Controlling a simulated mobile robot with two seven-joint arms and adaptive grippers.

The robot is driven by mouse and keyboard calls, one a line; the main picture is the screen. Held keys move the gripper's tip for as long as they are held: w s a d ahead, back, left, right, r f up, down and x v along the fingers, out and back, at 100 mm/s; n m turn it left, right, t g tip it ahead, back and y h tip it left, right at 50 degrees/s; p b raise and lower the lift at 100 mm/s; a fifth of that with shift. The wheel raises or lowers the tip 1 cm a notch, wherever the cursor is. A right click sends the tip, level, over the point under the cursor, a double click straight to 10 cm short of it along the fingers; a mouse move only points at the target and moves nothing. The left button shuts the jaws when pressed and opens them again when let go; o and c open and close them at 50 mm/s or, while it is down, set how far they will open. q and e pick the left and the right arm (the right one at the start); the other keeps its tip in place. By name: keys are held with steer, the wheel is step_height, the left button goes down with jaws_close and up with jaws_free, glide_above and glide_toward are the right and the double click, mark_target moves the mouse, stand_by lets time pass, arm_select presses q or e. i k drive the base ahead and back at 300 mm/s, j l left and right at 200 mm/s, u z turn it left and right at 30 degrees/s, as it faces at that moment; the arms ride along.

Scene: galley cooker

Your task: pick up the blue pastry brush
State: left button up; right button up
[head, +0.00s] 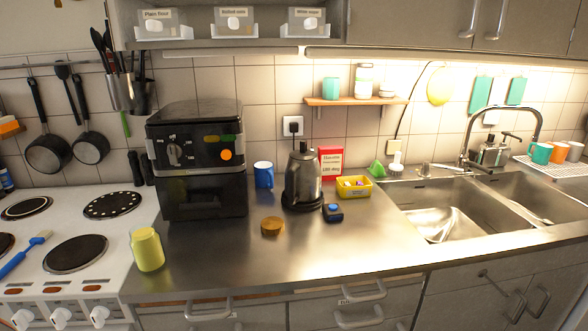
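The blue pastry brush (19,257) lies on the white cooker top at the far left of the head view. Its blue handle points toward the lower left and its tan bristle end points to the upper right, between the hotplates. Part of the handle end is near the picture's left edge. Neither of my grippers shows in the head view.
The white cooker (107,240) has several dark hotplates (76,254) around the brush. A yellow jar (147,249) stands at the counter's left edge, right of the brush. A black oven (197,160) stands behind it. Pans (90,147) hang on the wall.

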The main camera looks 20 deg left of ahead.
mark_target(42, 237)
steer(key=u, duration=2.35)
steer(key=z, duration=0.4)
steer(key=i+j+z, duration=0.1)
steer(key=j+z, duration=0.6)
steer(key=j, duration=0.2)
steer(key=i, duration=0.05)
